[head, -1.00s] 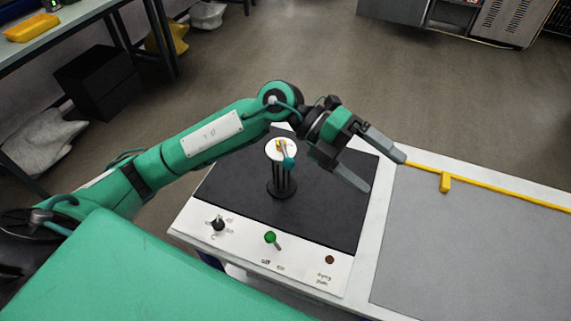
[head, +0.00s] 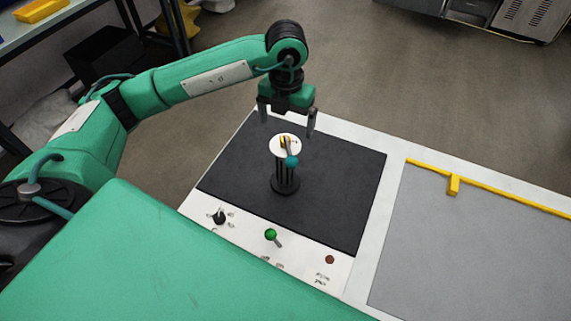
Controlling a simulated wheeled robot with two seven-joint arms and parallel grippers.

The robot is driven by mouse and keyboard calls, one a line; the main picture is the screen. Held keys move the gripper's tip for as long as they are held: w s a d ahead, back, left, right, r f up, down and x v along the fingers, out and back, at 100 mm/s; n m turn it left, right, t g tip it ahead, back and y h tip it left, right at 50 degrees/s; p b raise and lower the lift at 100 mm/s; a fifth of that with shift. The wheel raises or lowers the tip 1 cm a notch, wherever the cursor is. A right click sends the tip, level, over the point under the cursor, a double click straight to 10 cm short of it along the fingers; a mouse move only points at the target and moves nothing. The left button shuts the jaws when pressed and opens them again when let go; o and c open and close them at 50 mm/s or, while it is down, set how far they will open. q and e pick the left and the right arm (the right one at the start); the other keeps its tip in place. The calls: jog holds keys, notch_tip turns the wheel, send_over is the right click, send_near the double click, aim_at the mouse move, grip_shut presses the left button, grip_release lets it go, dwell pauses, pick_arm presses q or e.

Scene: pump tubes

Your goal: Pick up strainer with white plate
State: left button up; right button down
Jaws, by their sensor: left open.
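The strainer with the white plate (head: 284,145) stands upright on the black mat (head: 335,190). It has a round white top with a small yellow piece and a teal knob, over a dark ribbed body on a round black base. My left gripper (head: 287,128) hangs fingers-down just above and behind the white plate. Its two fingers are spread apart and nothing is between them. Whether a fingertip touches the plate I cannot tell, but they look apart. My right gripper is not in view.
The white panel in front of the mat carries a black knob (head: 219,217), a green-topped lever (head: 271,235) and a reddish button (head: 329,259). A grey surface (head: 480,240) with a yellow rail (head: 500,194) lies to the right. The mat around the strainer is clear.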

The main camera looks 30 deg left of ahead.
aim_at(285, 136)
pick_arm(q)
notch_tip(285, 136, down, 3)
jog(key=shift+r, duration=0.2)
jog(key=shift+s+f+p, duration=0.1)
jog(key=shift+f+p, duration=0.2)
jog(key=shift+p, duration=0.05)
jog(key=f, duration=0.1)
jog(key=f+p, duration=0.1)
jog(key=f, duration=0.1)
jog(key=shift+s+f, duration=0.25)
jog(key=shift+s, duration=0.05)
jog(key=shift+f, duration=0.5)
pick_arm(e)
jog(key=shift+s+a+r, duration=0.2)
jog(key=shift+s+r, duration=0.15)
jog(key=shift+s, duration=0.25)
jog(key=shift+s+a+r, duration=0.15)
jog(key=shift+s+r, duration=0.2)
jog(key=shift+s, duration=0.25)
pick_arm(q)
jog(key=shift+w, duration=0.1)
jog(key=c, duration=1.8)
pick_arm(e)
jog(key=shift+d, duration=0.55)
